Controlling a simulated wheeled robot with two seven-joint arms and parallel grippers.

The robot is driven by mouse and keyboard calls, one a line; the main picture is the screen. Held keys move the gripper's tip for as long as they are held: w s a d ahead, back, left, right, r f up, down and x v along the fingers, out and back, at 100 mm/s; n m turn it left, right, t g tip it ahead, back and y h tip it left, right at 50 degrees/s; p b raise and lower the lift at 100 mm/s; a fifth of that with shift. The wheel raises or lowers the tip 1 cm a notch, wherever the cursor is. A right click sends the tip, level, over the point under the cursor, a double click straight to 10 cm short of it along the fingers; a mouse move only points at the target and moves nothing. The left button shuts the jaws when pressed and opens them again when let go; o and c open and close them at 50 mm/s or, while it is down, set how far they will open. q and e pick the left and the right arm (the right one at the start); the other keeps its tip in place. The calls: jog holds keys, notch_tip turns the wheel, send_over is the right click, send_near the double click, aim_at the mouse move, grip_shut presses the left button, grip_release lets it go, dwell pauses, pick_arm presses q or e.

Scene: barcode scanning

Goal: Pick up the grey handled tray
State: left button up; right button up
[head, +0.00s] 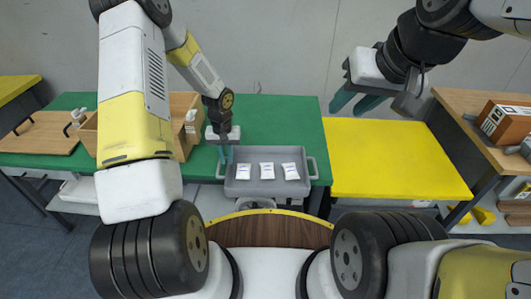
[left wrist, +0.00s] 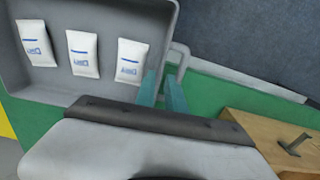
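The grey handled tray (head: 267,190) sits on the green table top, near its front edge. It has a handle on its left and right sides and holds 3 white packets (head: 267,171) in a row. My left gripper (head: 225,156) points down at the tray's left handle. The left wrist view shows its two teal fingers (left wrist: 162,92) apart, close to the tray wall (left wrist: 60,97) and the handle (left wrist: 184,62). Whether they straddle the handle bar is unclear. My right gripper (head: 354,102) is open and empty, raised above the yellow table, right of the tray.
A wooden box (head: 188,146) stands left of the tray, with a wooden board (head: 40,134) farther left. The yellow table (head: 390,160) is clear. A wooden table at right holds a brown box (head: 502,121). Green surface behind the tray (head: 280,122) is free.

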aim_at(228, 164)
pick_arm(q)
notch_tip(228, 164, down, 5)
jog(key=shift+w+a, duration=0.1)
jog(key=shift+w, duration=0.05)
grip_shut()
jog(key=shift+r, duration=0.1)
dwell(1.6)
